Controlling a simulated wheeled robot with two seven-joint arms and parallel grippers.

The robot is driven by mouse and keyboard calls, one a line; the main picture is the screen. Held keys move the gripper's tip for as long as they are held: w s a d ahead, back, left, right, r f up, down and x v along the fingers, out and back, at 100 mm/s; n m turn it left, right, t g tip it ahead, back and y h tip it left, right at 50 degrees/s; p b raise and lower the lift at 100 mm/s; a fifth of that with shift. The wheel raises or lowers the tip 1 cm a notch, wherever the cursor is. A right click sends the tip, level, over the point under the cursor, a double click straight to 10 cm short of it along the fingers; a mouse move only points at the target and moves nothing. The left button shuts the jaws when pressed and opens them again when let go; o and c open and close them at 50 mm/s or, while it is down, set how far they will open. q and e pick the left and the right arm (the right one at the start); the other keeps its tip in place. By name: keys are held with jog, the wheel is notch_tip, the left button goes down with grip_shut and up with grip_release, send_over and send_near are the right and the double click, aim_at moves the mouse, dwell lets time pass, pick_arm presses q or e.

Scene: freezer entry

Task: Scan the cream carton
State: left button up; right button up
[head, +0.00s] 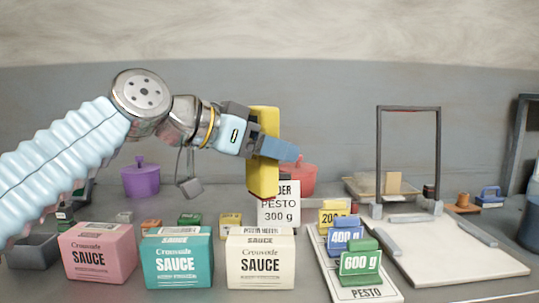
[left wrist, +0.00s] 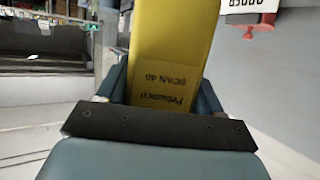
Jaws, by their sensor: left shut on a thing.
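My left gripper (head: 272,148) is shut on a yellow hand scanner (head: 264,178). It holds the scanner upright in the air, above and behind the cream carton (head: 260,266). In the left wrist view the scanner (left wrist: 172,40) sits between the blue fingers, with a label reading "SCAN 40". The cream carton, marked "SAUCE", stands at the front, right of a teal carton (head: 177,264) and a pink carton (head: 98,260). The scanner is clear of the cartons. My right gripper is not seen.
An order card (head: 279,214) reading "PESTO 300 g" stands behind the cream carton. Weight tags (head: 360,264) stand on a pesto board to its right. A white board with a dark upright frame (head: 408,109) is at the right. Purple (head: 141,181) and red (head: 301,181) pots stand behind.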

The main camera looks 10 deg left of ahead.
pick_arm(q)
notch_tip(320, 180, up, 6)
jog(key=shift+r, duration=0.3)
dwell(1.2)
